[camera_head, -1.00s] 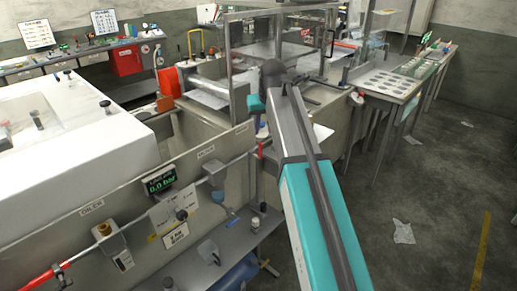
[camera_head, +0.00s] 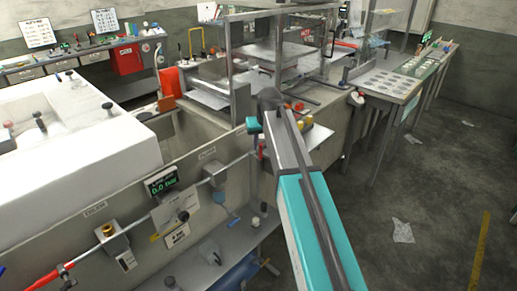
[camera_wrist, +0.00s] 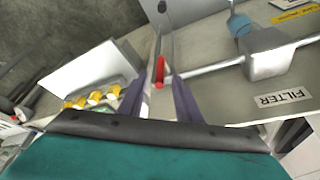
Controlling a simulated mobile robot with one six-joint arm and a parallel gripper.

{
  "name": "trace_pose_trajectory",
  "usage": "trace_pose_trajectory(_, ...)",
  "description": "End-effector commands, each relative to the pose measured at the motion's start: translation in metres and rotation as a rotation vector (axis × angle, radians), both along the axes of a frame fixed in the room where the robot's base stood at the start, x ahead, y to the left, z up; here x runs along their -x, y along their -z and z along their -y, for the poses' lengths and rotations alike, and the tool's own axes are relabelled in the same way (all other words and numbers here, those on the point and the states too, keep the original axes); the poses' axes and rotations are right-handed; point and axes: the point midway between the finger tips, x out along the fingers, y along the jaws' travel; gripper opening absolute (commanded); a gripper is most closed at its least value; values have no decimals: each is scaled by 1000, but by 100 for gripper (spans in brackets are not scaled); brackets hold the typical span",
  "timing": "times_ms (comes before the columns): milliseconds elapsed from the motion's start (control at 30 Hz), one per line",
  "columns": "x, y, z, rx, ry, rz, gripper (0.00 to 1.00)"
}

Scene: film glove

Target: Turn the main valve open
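A red valve handle (camera_wrist: 160,70) stands on the pipe, ahead of and between the fingers in the wrist view. A small red part (camera_head: 262,147) also shows at the pipe's right end in the head view, beside my arm. My gripper (camera_wrist: 159,88) is open, its two purple-grey fingers apart; I cannot tell whether either touches the handle. In the head view my arm hides the fingers. The pressure display (camera_head: 161,181) on the panel reads 0.0 bar in green.
Several yellow knobs (camera_wrist: 95,97) are on the left. A lower shelf (camera_head: 215,250) runs under the panel. Open floor (camera_head: 440,185) lies to the right.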

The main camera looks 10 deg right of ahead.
Motion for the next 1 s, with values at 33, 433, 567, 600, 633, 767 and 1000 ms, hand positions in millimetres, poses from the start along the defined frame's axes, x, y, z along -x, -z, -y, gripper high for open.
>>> trace_pose_trajectory(33,-3,4,0,0,0,-1,31)
trace_pose_trajectory(433,-15,36,0,0,1,0,31)
trace_pose_trajectory(567,-16,39,0,0,1,1,31)
trace_pose_trajectory(600,-16,39,0,0,1,1,31)
trace_pose_trajectory(633,-16,40,0,0,1,1,31)
trace_pose_trajectory(767,-16,40,1,0,1,1,31)
trace_pose_trajectory(1000,-16,40,1,0,2,1,6)
